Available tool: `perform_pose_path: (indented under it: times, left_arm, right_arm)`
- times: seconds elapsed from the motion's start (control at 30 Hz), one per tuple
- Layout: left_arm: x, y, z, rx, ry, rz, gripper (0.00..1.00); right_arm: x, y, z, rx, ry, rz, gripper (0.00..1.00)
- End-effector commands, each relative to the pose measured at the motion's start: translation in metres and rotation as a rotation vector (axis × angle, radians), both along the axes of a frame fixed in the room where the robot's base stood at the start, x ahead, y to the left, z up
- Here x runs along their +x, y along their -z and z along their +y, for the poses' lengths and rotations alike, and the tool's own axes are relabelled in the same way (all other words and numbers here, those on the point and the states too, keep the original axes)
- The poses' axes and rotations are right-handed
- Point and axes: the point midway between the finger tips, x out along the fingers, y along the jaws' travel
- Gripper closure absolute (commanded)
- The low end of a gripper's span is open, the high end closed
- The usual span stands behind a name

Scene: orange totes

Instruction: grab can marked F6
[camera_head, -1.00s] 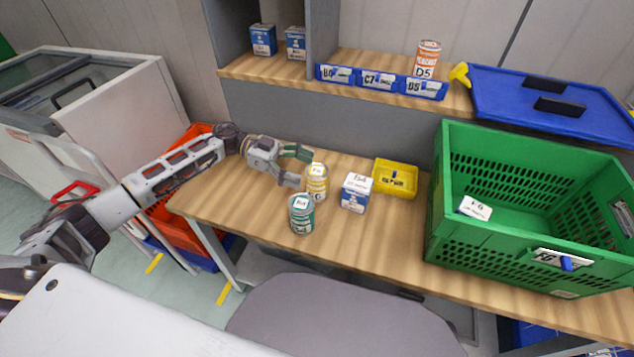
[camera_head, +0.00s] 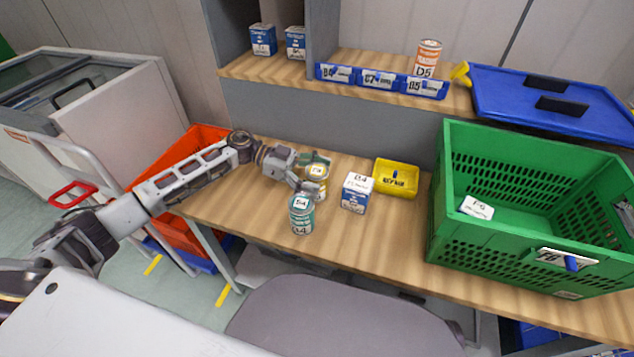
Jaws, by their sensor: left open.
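A yellow and white can (camera_head: 319,185) stands upright on the wooden table (camera_head: 340,245); its mark is too small for me to read. My left gripper (camera_head: 312,174) is open at this can, with one finger on the far side and one on the near side. The fingers partly hide the can, and I cannot tell whether they touch it. A teal can (camera_head: 301,218), with a mark that looks like 54 or B4, stands just in front. My right gripper is not in view.
A blue and white box (camera_head: 355,200) and a yellow bin (camera_head: 396,190) stand to the right. A green crate (camera_head: 480,236) fills the table's right side. An orange can marked D5 (camera_head: 429,52) stands on the shelf. The table front between teal can and crate is clear.

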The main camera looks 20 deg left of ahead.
Motion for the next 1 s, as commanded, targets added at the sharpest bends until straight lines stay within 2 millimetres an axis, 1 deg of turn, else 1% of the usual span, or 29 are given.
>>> perform_pose_path:
  times: [0.07,0.5,0.53,0.83,1.0]
  left_arm:
    - [0.000,0.000,0.000,0.000,0.000,0.000,0.23]
    - [0.000,0.000,0.000,0.000,0.000,0.000,0.80]
    - [0.000,0.000,0.000,0.000,0.000,0.000,0.82]
    - [0.000,-0.002,0.000,-0.001,0.000,-0.001,0.83]
    - [0.000,-0.012,0.000,-0.001,0.001,-0.003,0.83]
  right_arm:
    - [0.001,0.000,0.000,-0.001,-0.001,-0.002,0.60]
    - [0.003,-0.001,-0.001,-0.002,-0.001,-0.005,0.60]
    - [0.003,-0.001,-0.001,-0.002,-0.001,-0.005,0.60]
    - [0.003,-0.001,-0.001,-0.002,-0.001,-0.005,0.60]
    - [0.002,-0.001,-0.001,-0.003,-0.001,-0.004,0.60]
